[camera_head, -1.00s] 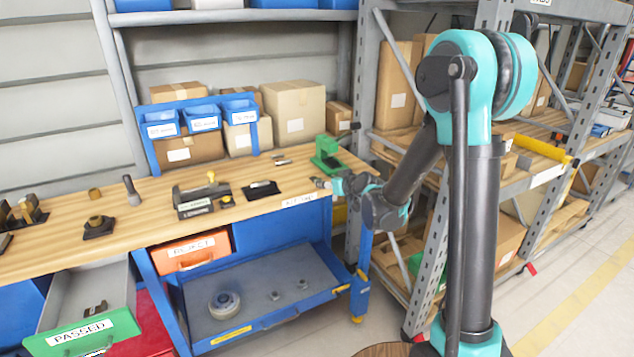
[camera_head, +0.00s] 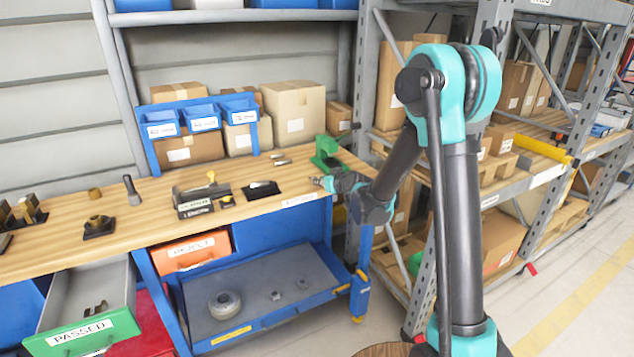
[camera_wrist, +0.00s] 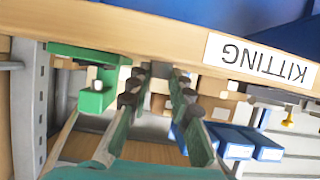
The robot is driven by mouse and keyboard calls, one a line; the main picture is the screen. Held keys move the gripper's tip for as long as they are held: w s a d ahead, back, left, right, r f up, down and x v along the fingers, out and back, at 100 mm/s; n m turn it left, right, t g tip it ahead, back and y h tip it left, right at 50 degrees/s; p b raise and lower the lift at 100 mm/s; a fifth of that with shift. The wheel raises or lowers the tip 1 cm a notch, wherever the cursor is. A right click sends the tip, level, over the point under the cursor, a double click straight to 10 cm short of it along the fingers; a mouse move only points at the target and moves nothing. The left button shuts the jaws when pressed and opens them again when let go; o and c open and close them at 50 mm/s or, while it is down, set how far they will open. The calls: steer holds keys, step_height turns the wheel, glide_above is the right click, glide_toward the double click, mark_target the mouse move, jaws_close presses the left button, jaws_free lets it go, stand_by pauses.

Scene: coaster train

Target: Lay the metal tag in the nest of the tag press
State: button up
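The tag press appears to be the green device (camera_head: 326,153) at the right end of the wooden bench. It also shows upside down at the left of the wrist view (camera_wrist: 97,92). Its nest is too small to make out. My gripper (camera_head: 318,181) is at the bench's front right edge, in front of the press and apart from it. In the wrist view its fingers (camera_wrist: 160,74) are spread. A small dark grey shape shows between the fingertips; I cannot tell what it is. I cannot pick out the metal tag for certain; a pale glint shows on the black pad (camera_head: 264,193).
A grey fixture (camera_head: 195,199) with a yellow knob stands left of the pad. Small grey pieces (camera_head: 281,161) lie behind it. Blue bins (camera_head: 201,117) and boxes (camera_head: 294,110) line the back. A shelf rack (camera_head: 480,205) stands close on the right.

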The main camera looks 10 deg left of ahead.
jaws_close()
